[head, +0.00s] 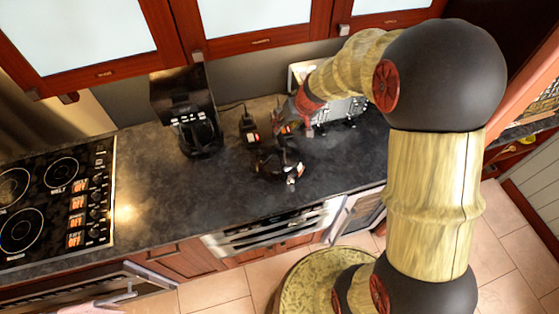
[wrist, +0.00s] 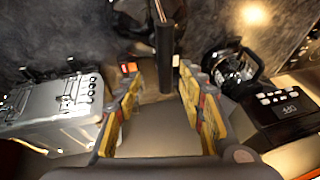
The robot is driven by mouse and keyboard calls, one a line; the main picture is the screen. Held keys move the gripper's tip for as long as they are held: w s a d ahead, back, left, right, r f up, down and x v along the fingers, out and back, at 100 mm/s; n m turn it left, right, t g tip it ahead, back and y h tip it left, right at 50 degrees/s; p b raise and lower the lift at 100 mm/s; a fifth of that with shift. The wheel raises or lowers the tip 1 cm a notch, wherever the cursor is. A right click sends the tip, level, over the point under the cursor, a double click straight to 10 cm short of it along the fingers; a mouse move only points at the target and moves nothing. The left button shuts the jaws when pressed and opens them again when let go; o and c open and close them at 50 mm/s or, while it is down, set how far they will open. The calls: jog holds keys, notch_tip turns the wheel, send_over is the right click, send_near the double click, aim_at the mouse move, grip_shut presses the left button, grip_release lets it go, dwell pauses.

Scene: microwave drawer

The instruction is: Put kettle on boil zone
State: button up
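A dark kettle (head: 276,166) with a glossy body stands on the counter right of the coffee maker in the head view. My gripper (head: 287,127) is low over the counter, just behind the kettle in that view. In the wrist view my gripper (wrist: 162,80) has its two yellow-and-grey fingers spread, with a clear gap between them. A dark upright bar, probably the kettle's handle, stands ahead of the gap; contact cannot be told. The black cooktop (head: 48,210) with round zones is at the far left; its zone labels are too small to read.
A black coffee maker (head: 186,112) stands between the cooktop and the kettle. A silver toaster (wrist: 55,108) is on the other side of my gripper. A small dark item with a red light (head: 250,130) sits near the wall. Counter (head: 150,185) is clear in front of the coffee maker.

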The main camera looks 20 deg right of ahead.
aim_at(279, 135)
jog(key=shift+s+a+x, duration=0.1)
jog(key=shift+a+x, duration=0.05)
jog(key=shift+x, duration=0.9)
jog(key=shift+s+a+x, duration=0.15)
jog(key=shift+x, duration=0.9)
jog(key=shift+s+a+x, duration=0.1)
jog(key=shift+a+x, duration=0.05)
jog(key=shift+x, duration=0.9)
jog(key=shift+f+b, duration=0.3)
jog(key=shift+c, duration=1.2)
jog(key=c, duration=0.7)
grip_shut()
jog(key=shift+w+r, duration=0.1)
jog(key=shift+r, duration=0.05)
